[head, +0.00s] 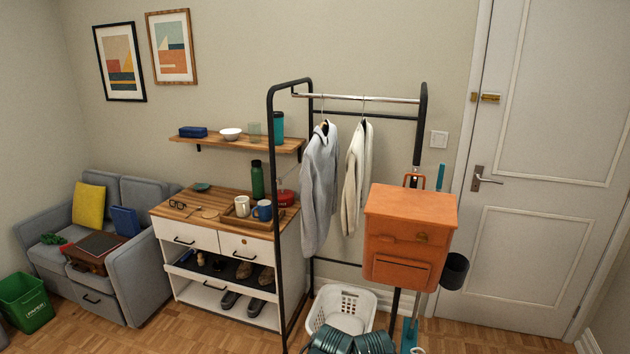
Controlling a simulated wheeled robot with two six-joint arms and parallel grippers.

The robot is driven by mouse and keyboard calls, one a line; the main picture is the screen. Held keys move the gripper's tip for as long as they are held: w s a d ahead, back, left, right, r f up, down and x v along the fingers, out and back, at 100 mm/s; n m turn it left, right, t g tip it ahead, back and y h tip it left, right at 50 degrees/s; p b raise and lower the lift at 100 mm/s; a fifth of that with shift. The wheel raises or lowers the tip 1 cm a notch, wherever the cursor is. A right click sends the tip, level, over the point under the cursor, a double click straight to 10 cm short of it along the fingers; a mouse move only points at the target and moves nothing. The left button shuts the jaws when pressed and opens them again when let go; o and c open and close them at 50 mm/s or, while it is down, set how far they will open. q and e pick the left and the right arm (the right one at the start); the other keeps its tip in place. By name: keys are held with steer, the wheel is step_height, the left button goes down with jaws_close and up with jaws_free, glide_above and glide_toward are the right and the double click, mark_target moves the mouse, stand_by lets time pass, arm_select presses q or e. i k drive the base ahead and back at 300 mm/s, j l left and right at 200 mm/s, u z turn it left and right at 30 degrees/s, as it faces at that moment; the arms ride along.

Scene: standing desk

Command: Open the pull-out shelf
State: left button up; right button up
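The white cabinet (206,238) with a wooden top stands left of the middle. I cannot tell whether the shelf sits flush or is slightly out. Neither of my grippers is in view.
A black clothes rack (276,190) stands at the cabinet's right front, its post crossing the cabinet. A white laundry basket (342,310) and an orange box (408,235) are further right. A grey sofa (130,275) is at left. Floor before the cabinet is clear.

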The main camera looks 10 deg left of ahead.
mark_target(226, 280)
steer(key=i+j+u, duration=0.15)
steer(key=i+u, duration=0.65)
steer(key=i+l+u, duration=0.2)
steer(key=i+u, duration=0.5)
steer(key=i, duration=0.75)
steer(key=i+j+z, duration=0.1)
steer(key=i+z, duration=0.2)
steer(key=i, duration=0.15)
steer(key=i+j+z, duration=0.2)
steer(key=i+z, duration=0.15)
steer(key=i, duration=0.15)
